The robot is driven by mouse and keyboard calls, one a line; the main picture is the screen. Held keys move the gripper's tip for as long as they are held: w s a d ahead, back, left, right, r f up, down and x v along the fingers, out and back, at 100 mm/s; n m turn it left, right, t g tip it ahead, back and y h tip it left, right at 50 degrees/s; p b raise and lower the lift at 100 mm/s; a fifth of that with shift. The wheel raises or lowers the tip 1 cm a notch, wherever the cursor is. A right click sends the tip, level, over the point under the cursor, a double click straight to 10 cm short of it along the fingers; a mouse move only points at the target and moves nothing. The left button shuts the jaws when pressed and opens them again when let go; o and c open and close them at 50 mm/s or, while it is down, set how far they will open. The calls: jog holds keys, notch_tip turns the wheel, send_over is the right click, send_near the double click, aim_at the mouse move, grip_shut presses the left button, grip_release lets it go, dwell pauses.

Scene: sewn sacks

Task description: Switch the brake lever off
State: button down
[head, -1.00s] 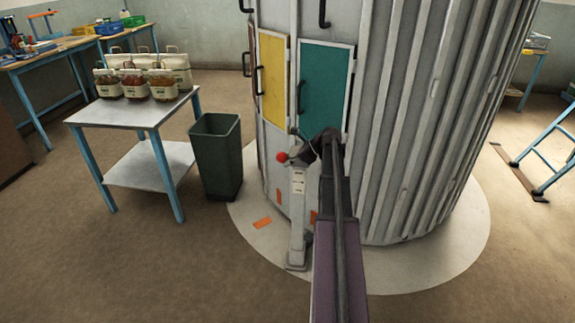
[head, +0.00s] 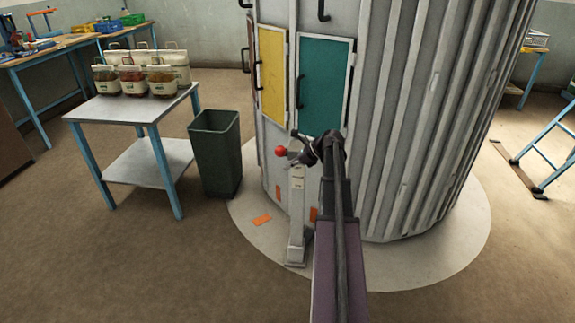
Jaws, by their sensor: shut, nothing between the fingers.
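The brake lever (head: 281,151) has a red ball knob and sits at the top of a slim grey post (head: 297,215). The post stands upright in front of the grey ribbed cylinder (head: 400,130). The knob is at the left side of the post top. My gripper (head: 306,151) is shut and empty, just right of the red knob at the post's top. My arm partly hides the post's right side. I cannot tell whether the fingers touch the lever.
A dark green bin (head: 215,155) stands left of the post. A small table (head: 130,108) with several jars is further left. A workbench (head: 75,45) is at the back left. A blue ladder-like frame (head: 545,145) stands at the right. Open floor lies in front.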

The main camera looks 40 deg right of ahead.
jog(key=s+d+r+p, duration=0.3)
jog(key=d+r+p, duration=0.1)
jog(key=d, duration=0.4)
jog(key=shift+s+d, duration=0.2)
jog(key=shift+d, duration=0.05)
jog(key=shift+a, duration=0.1)
dwell(0.5)
jog(key=w+a+f+n+g+h, duration=0.1)
jog(key=a+f+n+g, duration=0.35)
jog(key=a, duration=0.95)
jog(key=a+f+n+g+h, duration=0.1)
jog(key=a+n+h, duration=0.1)
jog(key=a+n, duration=0.85)
jog(key=s+a+f+n+g+h, duration=0.15)
jog(key=s+a+n, duration=0.25)
jog(key=a, duration=0.4)
jog(key=s+a+n+t+h, duration=0.1)
jog(key=s+a+n+h, duration=0.15)
jog(key=a+n, duration=0.4)
jog(key=s+a+n+g+h, duration=0.1)
jog(key=s+a+n, duration=0.25)
jog(key=a, duration=0.65)
notch_tip(320, 180, up, 16)
jog(key=p, duration=1.7)
jog(key=shift+s+r+m, duration=0.25)
jog(key=shift+s+m, duration=0.05)
jog(key=shift+s, duration=0.1)
